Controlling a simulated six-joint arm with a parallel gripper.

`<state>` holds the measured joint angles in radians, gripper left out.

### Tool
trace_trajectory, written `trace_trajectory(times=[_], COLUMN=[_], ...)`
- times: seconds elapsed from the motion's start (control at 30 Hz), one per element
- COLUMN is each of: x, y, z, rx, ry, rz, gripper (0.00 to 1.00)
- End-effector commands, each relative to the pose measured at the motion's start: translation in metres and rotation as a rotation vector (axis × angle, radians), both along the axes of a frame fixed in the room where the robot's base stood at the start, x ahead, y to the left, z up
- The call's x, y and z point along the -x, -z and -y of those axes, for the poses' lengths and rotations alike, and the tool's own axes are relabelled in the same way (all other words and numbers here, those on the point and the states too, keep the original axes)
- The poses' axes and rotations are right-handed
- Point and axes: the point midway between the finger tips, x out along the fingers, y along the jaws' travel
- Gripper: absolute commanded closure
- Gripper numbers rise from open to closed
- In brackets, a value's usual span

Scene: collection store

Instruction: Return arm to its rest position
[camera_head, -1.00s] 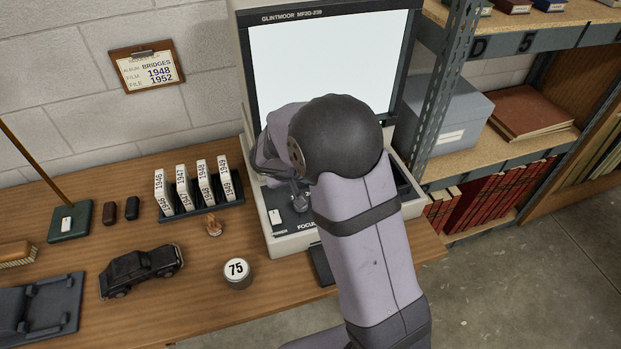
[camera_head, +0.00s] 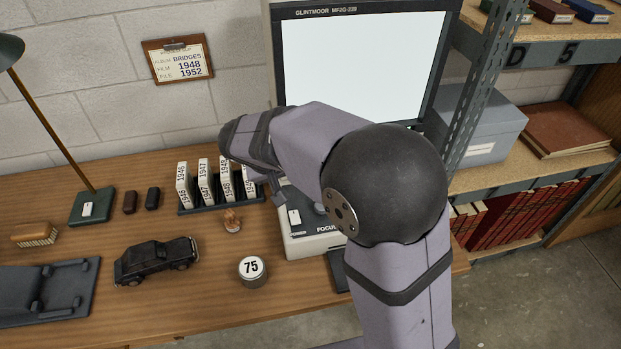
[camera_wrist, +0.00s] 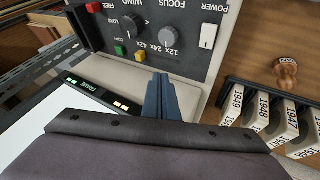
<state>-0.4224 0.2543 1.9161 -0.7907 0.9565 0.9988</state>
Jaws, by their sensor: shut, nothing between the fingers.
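The reader's grey control panel (camera_wrist: 180,55) shows in the wrist view. I see no part labelled zoom slider. My gripper (camera_wrist: 160,80) is shut and empty. Its fingertips overlap the panel's edge beside the marked knob in the wrist view; I cannot tell whether they touch it. In the head view the panel's left end shows the white switch (camera_head: 294,217) and a dark knob (camera_head: 320,208); my arm covers the rest.
The bright reader screen (camera_head: 360,65) stands behind. A rack of numbered boxes (camera_head: 222,206) is close to my wrist, left of the panel. A metal shelf post is at right.

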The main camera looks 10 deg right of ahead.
Motion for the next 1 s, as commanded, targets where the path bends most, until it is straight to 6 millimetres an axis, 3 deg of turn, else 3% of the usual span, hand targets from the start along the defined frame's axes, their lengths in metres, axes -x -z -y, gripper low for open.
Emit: trace_trajectory(times=[0.57, 0.67, 0.77, 1.0], x=[0.002, 0.011, 0.033, 0.130], y=[-0.003, -0.003, 0.001, 0.016], z=[-0.002, 0.005, 0.018, 0.046], rx=[-0.001, -0.011, -0.044, -0.232], ry=[0.000, 0.000, -0.003, -0.043], rz=[0.000, -0.031, -0.105, -0.340], gripper=[1.00, 1.00, 1.00, 1.00])
